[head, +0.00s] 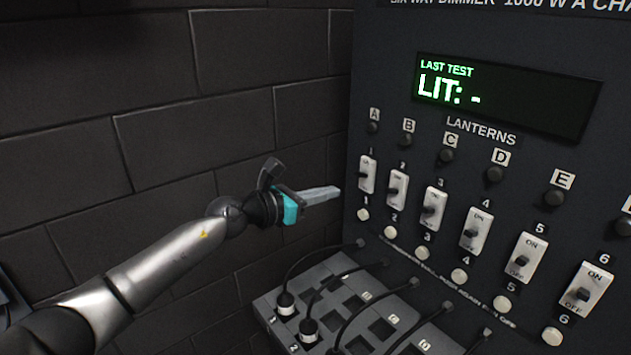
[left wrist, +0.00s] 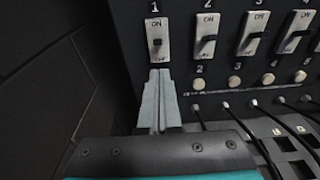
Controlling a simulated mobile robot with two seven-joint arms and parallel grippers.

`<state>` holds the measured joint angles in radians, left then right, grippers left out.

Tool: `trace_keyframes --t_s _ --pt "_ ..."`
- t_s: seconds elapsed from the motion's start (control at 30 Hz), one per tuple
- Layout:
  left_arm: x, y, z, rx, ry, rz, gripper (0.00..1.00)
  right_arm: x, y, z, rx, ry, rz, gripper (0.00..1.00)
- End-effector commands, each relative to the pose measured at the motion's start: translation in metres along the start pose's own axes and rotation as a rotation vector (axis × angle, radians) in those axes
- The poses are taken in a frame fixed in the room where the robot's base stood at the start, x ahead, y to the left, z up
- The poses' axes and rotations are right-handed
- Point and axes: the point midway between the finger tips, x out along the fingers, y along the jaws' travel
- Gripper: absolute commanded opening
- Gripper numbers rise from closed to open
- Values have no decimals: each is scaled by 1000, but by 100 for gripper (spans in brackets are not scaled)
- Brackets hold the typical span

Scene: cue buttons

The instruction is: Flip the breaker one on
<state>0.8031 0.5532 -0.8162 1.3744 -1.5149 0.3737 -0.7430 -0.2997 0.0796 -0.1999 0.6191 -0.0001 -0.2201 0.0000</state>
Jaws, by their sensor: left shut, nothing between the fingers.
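Breaker one (head: 367,174) is a white plate with a small dark lever, leftmost in the row on the dark panel. In the left wrist view breaker one (left wrist: 157,39) is marked ON above and OFF below. Its lever sits near the plate's middle; I cannot tell its setting for sure. My left gripper (head: 337,191) is shut and empty, its fingers pointing right toward the panel's left edge. In the left wrist view its fingertips (left wrist: 160,74) appear just below breaker one; I cannot tell whether they touch the panel. My right gripper is not in view.
Several similar breakers run rightward, with breaker two (head: 397,189) closest. Dark knobs sit above and pale round buttons below, including one under breaker one (head: 363,215). A display (head: 505,95) reads "LIT: -". A patch board (head: 330,290) with plugs and cables lies beneath. A brick wall (head: 150,100) stands left.

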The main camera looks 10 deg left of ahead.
Motion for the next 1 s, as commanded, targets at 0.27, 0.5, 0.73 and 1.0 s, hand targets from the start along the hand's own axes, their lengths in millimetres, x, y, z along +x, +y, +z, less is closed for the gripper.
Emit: trace_keyframes --t_s 0.27,0.5,0.73,1.0 --pt "-28 0 18 0 1 -1 0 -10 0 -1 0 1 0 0" --pt "-32 0 20 -1 1 -1 0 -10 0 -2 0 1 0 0" --pt "-32 -1 20 -3 -1 -1 0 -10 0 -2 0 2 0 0" --pt "-33 -39 40 -365 -242 -13 0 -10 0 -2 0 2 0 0"
